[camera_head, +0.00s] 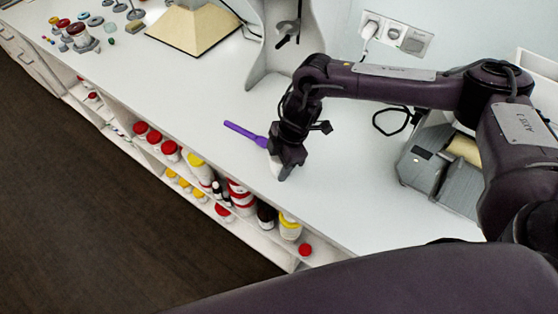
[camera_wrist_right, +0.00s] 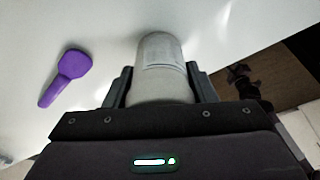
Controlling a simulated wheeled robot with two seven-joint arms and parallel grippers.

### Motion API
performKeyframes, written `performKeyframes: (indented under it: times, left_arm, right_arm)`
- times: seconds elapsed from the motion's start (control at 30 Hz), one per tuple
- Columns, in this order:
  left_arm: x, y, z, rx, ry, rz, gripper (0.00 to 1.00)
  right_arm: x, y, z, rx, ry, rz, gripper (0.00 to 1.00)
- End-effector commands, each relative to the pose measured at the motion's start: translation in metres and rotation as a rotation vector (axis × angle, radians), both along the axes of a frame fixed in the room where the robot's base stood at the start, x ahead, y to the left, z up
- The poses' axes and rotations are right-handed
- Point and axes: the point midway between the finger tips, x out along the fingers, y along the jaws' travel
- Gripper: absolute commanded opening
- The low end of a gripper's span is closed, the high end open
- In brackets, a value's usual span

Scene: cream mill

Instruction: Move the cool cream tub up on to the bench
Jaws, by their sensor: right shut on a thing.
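A pale, whitish cylindrical tub with a grey printed label (camera_wrist_right: 162,62) sits between the fingers of my right gripper (camera_wrist_right: 162,88) in the wrist view. I take it to be the cream tub. In the head view my right gripper (camera_head: 284,170) points down over the front part of the white bench (camera_head: 335,185), and only a sliver of the tub (camera_head: 275,167) shows beside it. The gripper is shut on the tub. I cannot tell whether the tub's base touches the bench top. My left gripper is not in view.
A purple spatula (camera_head: 243,132) lies on the bench left of the gripper. A grey machine (camera_head: 430,165) stands at the right. Shelves under the front edge hold several bottles and jars with red and yellow lids (camera_head: 196,160). A beige pyramid-shaped thing (camera_head: 195,28) stands farther left.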

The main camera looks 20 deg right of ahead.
Motion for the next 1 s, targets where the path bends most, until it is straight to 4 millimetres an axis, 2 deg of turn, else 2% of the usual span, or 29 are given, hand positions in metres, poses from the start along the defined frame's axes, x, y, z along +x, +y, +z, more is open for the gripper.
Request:
performKeyframes:
  times: [0.13, 0.17, 0.3, 0.57, 0.7, 0.87, 1.0]
  left_arm:
    - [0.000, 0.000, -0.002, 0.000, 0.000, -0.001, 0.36]
    - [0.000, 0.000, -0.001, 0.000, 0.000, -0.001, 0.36]
    - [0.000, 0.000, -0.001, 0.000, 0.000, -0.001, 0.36]
    - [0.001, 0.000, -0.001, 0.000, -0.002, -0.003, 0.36]
    - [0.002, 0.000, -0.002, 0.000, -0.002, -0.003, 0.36]
    - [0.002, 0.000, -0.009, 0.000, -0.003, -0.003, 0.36]
    - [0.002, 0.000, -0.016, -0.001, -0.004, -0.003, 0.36]
  right_arm:
    - [0.000, 0.000, -0.004, 0.001, 0.000, -0.001, 0.26]
    - [0.000, 0.000, -0.002, 0.000, -0.001, 0.000, 0.55]
    - [0.000, 0.000, -0.002, 0.000, 0.000, 0.000, 0.73]
    - [0.000, 0.000, -0.002, 0.000, 0.000, 0.000, 0.73]
    - [0.001, -0.002, 0.006, 0.001, -0.001, -0.002, 0.73]
    - [0.002, -0.010, 0.032, 0.001, -0.006, -0.002, 0.73]
    - [0.003, -0.018, 0.063, 0.001, -0.006, -0.002, 0.73]
